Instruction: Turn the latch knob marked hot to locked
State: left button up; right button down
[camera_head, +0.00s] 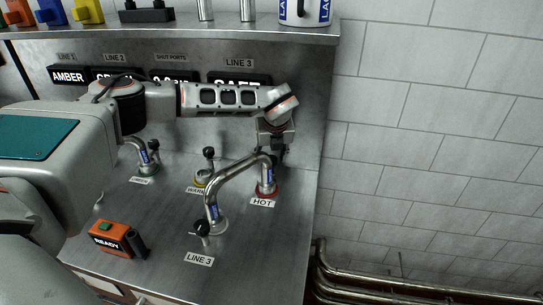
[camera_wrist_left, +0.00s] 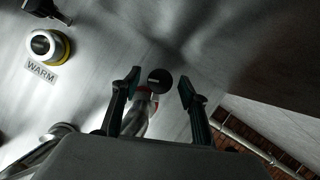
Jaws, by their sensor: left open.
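The hot latch has a red ring (camera_head: 267,190) at its base, behind the HOT label (camera_head: 262,202), at the right end of the steel worktop. A bent metal pipe joins there. In the left wrist view its black round knob (camera_wrist_left: 160,80) shows between the two fingers, with part of the red ring (camera_wrist_left: 148,89) beside it. My left gripper (camera_head: 274,152) points down over the latch and hides the knob in the head view. In the left wrist view its fingers (camera_wrist_left: 160,88) are open, one on each side of the knob, with gaps. My right gripper is not in view.
The warm latch with a yellow ring (camera_head: 201,180) and black knob (camera_head: 209,152) stands to the left. The LINE 3 black knob (camera_head: 201,228) is nearer. An orange READY box (camera_head: 110,239) sits front left. A shelf (camera_head: 180,34) runs above the signs. A tiled wall is at right.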

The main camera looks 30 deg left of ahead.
pick_arm(q)
jog(key=c, duration=1.1)
jog(key=shift+m+b, duration=0.3)
jog(key=shift+m, duration=0.5)
jog(key=shift+a+m+t+h, duration=0.1)
jog(key=shift+m+t+h, duration=0.3)
jog(key=shift+m, duration=0.5)
jog(key=shift+m+h, duration=0.4)
jog(key=shift+m, duration=0.2)
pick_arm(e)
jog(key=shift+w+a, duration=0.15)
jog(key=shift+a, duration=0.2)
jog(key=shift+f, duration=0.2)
pick_arm(q)
jog(key=o, duration=1.1)
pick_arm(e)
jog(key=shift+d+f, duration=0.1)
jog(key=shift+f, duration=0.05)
